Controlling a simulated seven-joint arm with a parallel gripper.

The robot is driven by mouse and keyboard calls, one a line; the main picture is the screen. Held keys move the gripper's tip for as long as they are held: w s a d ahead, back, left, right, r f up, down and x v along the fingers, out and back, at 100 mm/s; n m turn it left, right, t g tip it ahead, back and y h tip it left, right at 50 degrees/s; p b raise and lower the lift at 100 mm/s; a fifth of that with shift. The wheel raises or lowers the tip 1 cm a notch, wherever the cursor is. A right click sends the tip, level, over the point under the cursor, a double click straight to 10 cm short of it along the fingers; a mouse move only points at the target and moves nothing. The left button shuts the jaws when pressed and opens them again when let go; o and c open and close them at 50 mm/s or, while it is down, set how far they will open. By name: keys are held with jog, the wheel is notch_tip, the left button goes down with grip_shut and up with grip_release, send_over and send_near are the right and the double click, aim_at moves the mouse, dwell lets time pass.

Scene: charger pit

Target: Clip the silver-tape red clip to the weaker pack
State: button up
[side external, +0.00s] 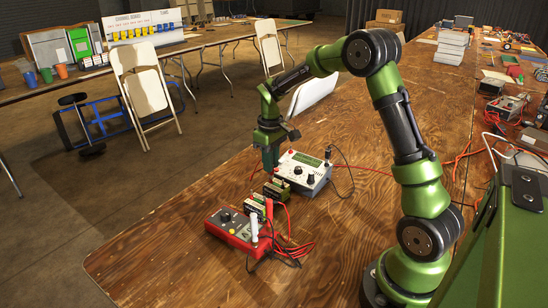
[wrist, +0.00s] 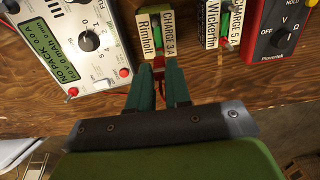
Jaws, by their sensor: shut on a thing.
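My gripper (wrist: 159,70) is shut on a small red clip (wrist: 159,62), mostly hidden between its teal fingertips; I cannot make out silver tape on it. The clip is at the near end of the pack labelled Rimholt, "CHARGE 3 A" (wrist: 155,35); I cannot tell whether they touch. A second pack, labelled "Wickerf…" and "CHARGE 5 A" (wrist: 211,32), lies to its right. In the side view my gripper (side external: 269,168) points down beside the packs (side external: 275,190). The white charger (side external: 303,172) shows "NO PACK" and 0.0 A on its screen (wrist: 50,47).
A red meter (side external: 236,232) stands beside the packs, with red and white probes and tangled leads (side external: 290,250) at its right. Its dial (wrist: 285,35) shows in the wrist view; no reading is legible. Bare wooden table (side external: 160,250) lies to the left and front.

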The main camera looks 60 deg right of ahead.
jog(key=o, duration=0.9)
jog(key=shift+o, duration=0.3)
jog(key=shift+o, duration=0.6)
jog(key=shift+r, duration=3.75)
